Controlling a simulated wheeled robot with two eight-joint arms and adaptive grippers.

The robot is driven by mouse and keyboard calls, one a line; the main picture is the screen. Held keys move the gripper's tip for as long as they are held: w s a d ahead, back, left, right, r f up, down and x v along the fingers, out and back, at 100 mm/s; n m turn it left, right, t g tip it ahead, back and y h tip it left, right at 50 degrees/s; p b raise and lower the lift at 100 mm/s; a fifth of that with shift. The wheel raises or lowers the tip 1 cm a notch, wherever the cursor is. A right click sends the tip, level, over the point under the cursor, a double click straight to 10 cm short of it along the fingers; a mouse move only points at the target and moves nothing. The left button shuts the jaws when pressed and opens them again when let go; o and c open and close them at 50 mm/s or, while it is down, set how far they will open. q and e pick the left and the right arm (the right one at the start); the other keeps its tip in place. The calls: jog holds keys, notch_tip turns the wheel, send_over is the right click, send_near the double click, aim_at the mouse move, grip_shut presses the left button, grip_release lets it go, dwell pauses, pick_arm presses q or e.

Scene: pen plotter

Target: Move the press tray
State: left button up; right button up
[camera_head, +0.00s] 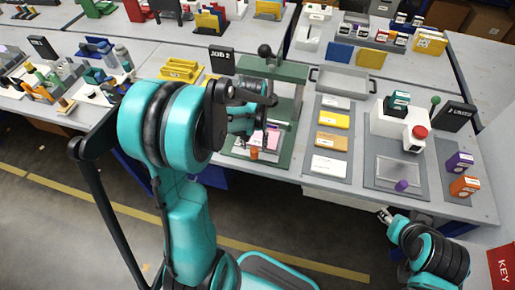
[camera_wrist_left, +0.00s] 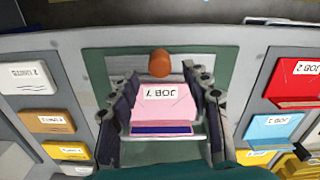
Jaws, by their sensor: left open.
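A green press (camera_head: 286,80) with a black-knobbed lever stands on the table. A pink stack (camera_wrist_left: 165,105) with an upside-down label and a dark blue layer beneath sits in it. The press tray is mostly hidden under the stack; an orange knob (camera_wrist_left: 160,63) stands beyond the stack in the wrist view, and also shows in the head view (camera_head: 254,154). My left gripper (camera_wrist_left: 162,110) is open over the press, its dark fingers on either side of the pink stack. I cannot tell if they touch it. My right gripper (camera_head: 384,214) is low beyond the table's front edge, small in view.
Right of the press are a board of colored cards (camera_head: 332,140), an empty grey tray (camera_head: 340,80) and a station with a red button (camera_head: 420,131). Yellow blocks (camera_head: 181,69) and a JOB 2 sign (camera_head: 221,60) stand left. Purple and orange boxes (camera_head: 464,187) sit at the right edge.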

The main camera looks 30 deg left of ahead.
aim_at(254, 149)
pick_arm(q)
notch_tip(254, 149, down, 5)
jog(key=shift+b, duration=0.8)
jog(key=shift+w, duration=0.1)
grip_shut()
